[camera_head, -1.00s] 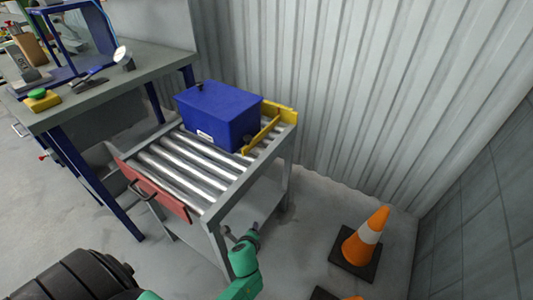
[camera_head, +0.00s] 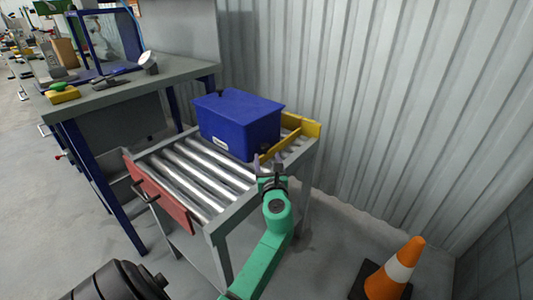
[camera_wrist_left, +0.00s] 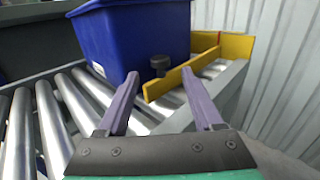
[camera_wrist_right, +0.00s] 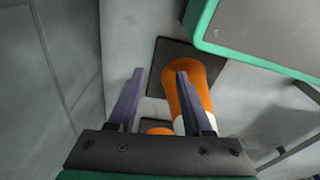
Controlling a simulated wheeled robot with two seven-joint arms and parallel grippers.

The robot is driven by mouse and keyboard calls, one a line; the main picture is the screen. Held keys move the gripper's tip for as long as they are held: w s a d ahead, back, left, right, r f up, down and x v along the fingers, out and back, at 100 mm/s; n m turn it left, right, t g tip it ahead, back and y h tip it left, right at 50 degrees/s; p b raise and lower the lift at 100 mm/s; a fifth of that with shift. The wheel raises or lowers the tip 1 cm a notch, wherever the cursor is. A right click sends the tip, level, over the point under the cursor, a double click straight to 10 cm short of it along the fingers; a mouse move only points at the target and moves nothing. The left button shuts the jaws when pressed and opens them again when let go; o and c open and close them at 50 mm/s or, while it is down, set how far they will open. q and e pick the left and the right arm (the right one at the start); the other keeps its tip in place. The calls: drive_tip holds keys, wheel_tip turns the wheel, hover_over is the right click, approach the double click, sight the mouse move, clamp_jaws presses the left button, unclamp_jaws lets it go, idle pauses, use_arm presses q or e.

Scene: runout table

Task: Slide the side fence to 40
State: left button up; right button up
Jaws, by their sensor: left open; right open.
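The yellow side fence (camera_head: 280,145) is a thin bar on the roller table (camera_head: 233,213), beside the blue bin (camera_head: 238,128). In the left wrist view the fence (camera_wrist_left: 182,80) runs obliquely, with a dark round knob (camera_wrist_left: 159,65) at it. My left gripper (camera_head: 270,162) is open and empty at the table's near edge, close to the fence. In the left wrist view the knob shows between its fingertips, apart from them. No scale marks are readable. My right gripper (camera_wrist_right: 159,72) is open and empty, away from the table, above the floor near an orange cone (camera_wrist_right: 190,90).
A yellow end plate (camera_head: 308,125) closes the table's far end. A red plate (camera_head: 160,197) with a dark handle is at the opposite end. A workbench (camera_head: 125,88) stands at left. A corrugated wall (camera_head: 380,100) is behind; a cone (camera_head: 398,268) stands at lower right.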

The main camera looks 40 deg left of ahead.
sight(266, 149)
use_arm(q)
drive_tip(key=x, duration=0.5)
drive_tip(key=shift+b, duration=0.35)
clamp_jaws()
use_arm(e)
drive_tip(key=shift+w+a+r, duration=0.35)
drive_tip(key=shift+w+r, duration=0.25)
drive_tip(key=shift+r, duration=0.25)
